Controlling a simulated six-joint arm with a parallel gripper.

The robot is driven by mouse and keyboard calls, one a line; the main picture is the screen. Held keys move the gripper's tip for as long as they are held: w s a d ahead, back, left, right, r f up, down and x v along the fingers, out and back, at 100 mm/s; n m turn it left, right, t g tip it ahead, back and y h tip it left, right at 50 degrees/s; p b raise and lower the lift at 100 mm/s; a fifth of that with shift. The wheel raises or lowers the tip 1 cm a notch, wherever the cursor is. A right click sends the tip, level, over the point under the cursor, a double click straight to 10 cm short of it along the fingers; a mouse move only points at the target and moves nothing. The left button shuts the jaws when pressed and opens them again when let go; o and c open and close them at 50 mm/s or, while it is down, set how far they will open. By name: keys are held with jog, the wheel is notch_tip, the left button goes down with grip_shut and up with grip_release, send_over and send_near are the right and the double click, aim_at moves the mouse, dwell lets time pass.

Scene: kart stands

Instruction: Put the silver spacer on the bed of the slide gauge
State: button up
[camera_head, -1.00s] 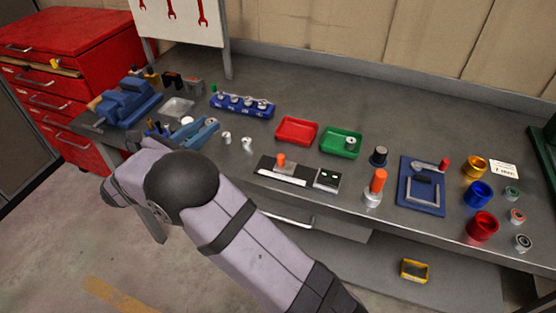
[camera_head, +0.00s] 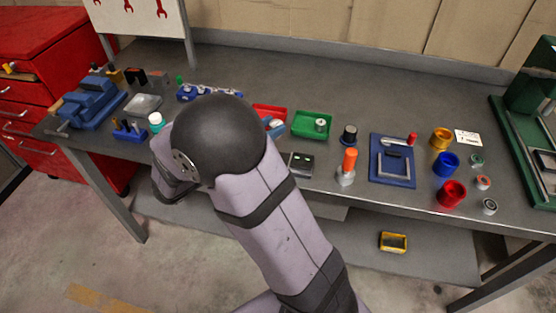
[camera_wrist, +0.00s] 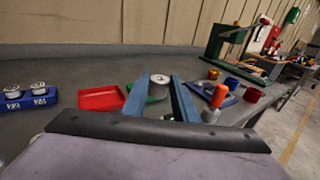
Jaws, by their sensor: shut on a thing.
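My gripper shows as two blue fingers in the wrist view (camera_wrist: 158,88), shut on a silver spacer (camera_wrist: 159,79) with a small dark hole in its top. In the head view my gripper (camera_head: 274,126) is largely behind my arm, above the bench near the red tray. The slide gauge is mostly hidden by my arm there. Only a small dark block with two pale marks (camera_head: 301,163), at its right end, shows clearly. I cannot see its bed now. The spacer is above the bench, apart from the gauge.
A red tray (camera_head: 268,111) and a green tray (camera_head: 299,128) holding a silver piece (camera_head: 320,125) stand behind. An orange-handled tool (camera_head: 348,163) and a blue fixture plate (camera_head: 375,176) are to the right, then coloured cups. The bench behind the trays is clear.

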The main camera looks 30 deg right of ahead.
jog(key=shift+s+f, duration=0.15)
jog(key=shift+f, duration=2.35)
jog(key=shift+s+f, duration=0.15)
jog(key=shift+f, duration=2.35)
jog(key=shift+f, duration=0.1)
jog(key=shift+f, duration=0.1)
jog(key=o, duration=0.7)
jog(key=shift+o, duration=0.2)
jog(key=shift+r, duration=0.2)
